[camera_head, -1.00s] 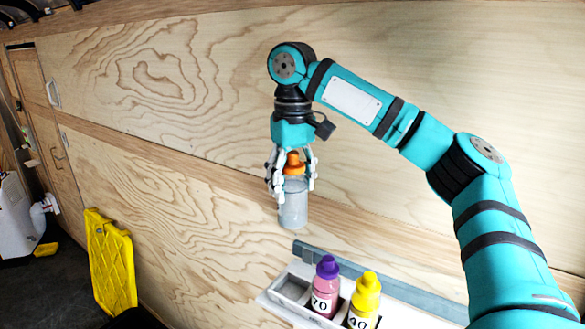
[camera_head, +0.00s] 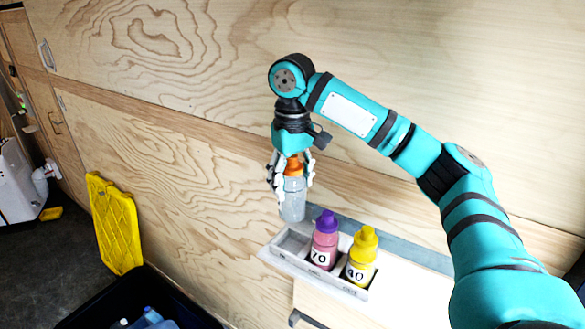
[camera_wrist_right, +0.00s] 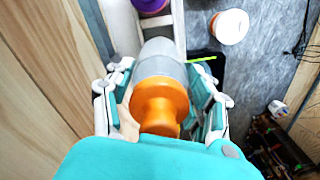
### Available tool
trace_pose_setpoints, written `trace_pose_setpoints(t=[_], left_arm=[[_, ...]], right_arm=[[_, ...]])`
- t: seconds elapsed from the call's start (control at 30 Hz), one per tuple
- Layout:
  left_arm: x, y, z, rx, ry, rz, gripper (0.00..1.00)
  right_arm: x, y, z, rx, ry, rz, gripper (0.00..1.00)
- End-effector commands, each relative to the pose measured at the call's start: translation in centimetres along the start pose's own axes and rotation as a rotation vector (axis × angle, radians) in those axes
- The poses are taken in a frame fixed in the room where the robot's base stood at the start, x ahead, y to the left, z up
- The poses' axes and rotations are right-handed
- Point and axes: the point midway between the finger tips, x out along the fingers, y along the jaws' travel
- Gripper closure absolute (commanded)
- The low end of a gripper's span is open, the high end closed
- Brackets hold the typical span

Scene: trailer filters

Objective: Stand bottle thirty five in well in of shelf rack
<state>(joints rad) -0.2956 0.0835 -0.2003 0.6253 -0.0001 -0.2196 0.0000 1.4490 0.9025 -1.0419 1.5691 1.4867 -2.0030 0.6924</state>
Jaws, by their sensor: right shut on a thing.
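A clear grey bottle (camera_head: 294,204) with an orange cap hangs upright in my right gripper (camera_head: 293,184), whose fingers are shut around its upper part. No number shows on it. It also shows in the right wrist view (camera_wrist_right: 160,65), between the fingers (camera_wrist_right: 160,100), cap towards the camera. The grey shelf rack (camera_head: 284,262) stands below and in front of it. The rack's left well looks empty; its label is too small to read. The bottle's base is near the rack's back left edge, apparently above it. My left gripper is out of view.
A pink bottle with purple cap (camera_head: 325,247), marked 70, and a yellow bottle (camera_head: 361,265), marked 40, stand in the rack. A plywood wall (camera_head: 170,170) rises behind. A dark bin (camera_head: 95,312) with bottles and a yellow panel (camera_head: 115,225) are lower left.

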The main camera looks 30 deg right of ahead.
Motion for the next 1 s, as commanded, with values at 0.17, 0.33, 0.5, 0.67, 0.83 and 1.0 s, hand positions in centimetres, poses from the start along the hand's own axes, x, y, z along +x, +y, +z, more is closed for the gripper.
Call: trace_pose_setpoints(t=[0.17, 0.33, 0.5, 0.67, 0.83, 1.0], left_arm=[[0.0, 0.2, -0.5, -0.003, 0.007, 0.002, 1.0], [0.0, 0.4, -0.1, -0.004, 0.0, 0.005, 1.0], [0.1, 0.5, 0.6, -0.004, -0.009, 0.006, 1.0], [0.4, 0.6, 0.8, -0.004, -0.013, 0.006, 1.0], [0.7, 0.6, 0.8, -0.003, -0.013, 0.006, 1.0], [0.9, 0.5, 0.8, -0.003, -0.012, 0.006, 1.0]], right_arm=[[1.8, 0.0, 0.0, 0.0, 0.0, -0.001, 0.96], [3.4, 0.1, 0.0, 0.001, 0.001, 0.001, 0.96], [5.1, 0.0, 0.0, 0.0, 0.0, 0.0, 0.96], [6.7, 0.0, 0.0, 0.0, 0.0, 0.001, 0.96], [8.3, 0.0, 0.0, -0.001, 0.001, 0.0, 0.96], [9.5, 0.0, 0.0, 0.0, 0.001, 0.001, 0.96]])
